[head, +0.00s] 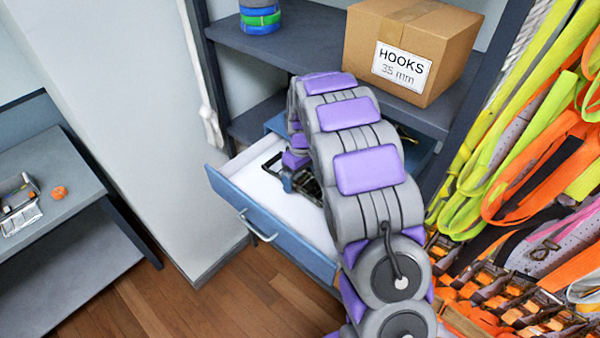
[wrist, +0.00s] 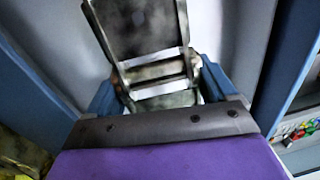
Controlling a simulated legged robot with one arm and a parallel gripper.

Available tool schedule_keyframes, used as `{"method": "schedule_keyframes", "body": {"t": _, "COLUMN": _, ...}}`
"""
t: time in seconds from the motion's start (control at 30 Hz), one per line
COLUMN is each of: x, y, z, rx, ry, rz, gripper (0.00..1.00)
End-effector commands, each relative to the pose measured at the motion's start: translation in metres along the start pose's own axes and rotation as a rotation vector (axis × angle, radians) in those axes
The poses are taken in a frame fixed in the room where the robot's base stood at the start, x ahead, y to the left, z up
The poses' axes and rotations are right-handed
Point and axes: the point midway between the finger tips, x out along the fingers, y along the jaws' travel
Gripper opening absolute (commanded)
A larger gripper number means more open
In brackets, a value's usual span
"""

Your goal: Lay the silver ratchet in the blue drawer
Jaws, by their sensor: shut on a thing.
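The blue drawer (head: 225,188) is pulled out below the shelves, with a white floor inside. It also shows in the wrist view as a blue wall (wrist: 38,75) beside a pale floor. My gripper (head: 292,178) reaches over the drawer, partly hidden by my arm. In the wrist view my gripper (wrist: 160,86) has its blue fingers shut on a worn grey metal ratchet (wrist: 155,70). The ratchet's plate points away from the palm. Dark parts of the ratchet (head: 308,186) show over the drawer in the head view. I cannot tell whether it touches the drawer floor.
A cardboard box marked HOOKS (head: 425,40) stands on the shelf above. Bright straps (head: 540,150) hang at the right. Small coloured items (wrist: 300,130) show beyond the drawer wall.

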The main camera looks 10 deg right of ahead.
Motion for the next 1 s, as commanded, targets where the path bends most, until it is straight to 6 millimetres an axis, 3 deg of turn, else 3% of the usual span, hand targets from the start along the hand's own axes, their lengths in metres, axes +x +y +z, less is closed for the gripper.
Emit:
{"method": "schedule_keyframes", "body": {"t": 0.5, "x": 0.039, "y": 0.005, "z": 0.001, "rx": 0.000, "ry": 0.000, "rz": -0.003, "gripper": 0.19}}
{"method": "schedule_keyframes", "body": {"t": 0.9, "x": 0.042, "y": 0.005, "z": 0.000, "rx": 0.000, "ry": 0.001, "rz": -0.001, "gripper": 0.19}}
{"method": "schedule_keyframes", "body": {"t": 0.93, "x": 0.042, "y": 0.005, "z": 0.000, "rx": 0.000, "ry": 0.001, "rz": -0.001, "gripper": 0.88}}
{"method": "schedule_keyframes", "body": {"t": 1.0, "x": 0.042, "y": 0.005, "z": 0.000, "rx": 0.000, "ry": 0.001, "rz": -0.001, "gripper": 0.94}}
